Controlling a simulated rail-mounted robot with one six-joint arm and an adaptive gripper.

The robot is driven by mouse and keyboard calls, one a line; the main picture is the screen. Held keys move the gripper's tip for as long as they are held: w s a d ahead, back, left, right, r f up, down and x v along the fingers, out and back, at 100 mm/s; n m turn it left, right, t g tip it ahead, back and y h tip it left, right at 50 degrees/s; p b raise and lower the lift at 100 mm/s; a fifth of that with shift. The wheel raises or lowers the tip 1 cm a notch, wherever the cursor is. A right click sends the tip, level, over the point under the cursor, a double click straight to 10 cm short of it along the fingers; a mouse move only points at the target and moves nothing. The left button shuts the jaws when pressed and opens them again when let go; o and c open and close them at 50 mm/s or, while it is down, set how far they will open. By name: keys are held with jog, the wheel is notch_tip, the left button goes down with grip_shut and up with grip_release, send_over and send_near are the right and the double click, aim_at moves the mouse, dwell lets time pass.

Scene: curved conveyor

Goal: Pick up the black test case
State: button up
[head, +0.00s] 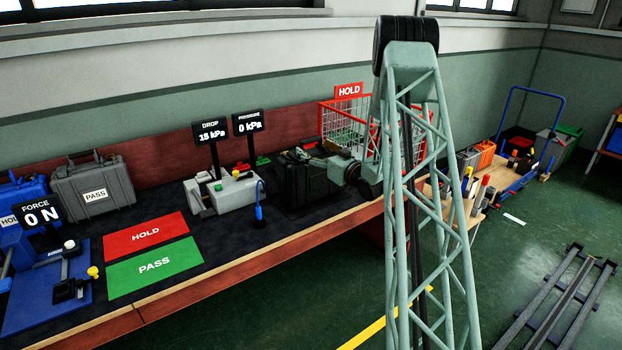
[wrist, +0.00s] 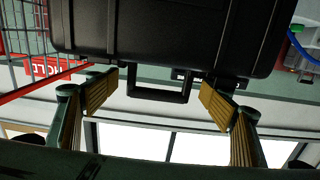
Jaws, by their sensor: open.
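The black test case (head: 305,188) stands upright on the dark bench top, to the right of the grey pressure unit. In the wrist view the black case (wrist: 165,35) fills the upper middle, with its handle (wrist: 158,96) facing my gripper. My gripper (wrist: 160,97) is open, with one yellow-padded finger on each side of the handle. The handle lies between the fingertips, and I see no clear grip on it. In the head view my gripper is at the case's upper right, partly hidden by my own arm.
A red wire basket with a HOLD sign (head: 349,91) stands just right of the case. The grey pressure unit (head: 222,192) and a blue hose (head: 259,212) are to its left. Red HOLD (head: 146,235) and green PASS (head: 154,268) mats lie clear. A grey PASS case (head: 92,184) stands farther left.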

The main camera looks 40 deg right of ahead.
jog(key=shift+w+d, duration=0.15)
jog(key=shift+w, duration=1.2)
jog(key=shift+c, duration=0.4)
jog(key=c, duration=1.6)
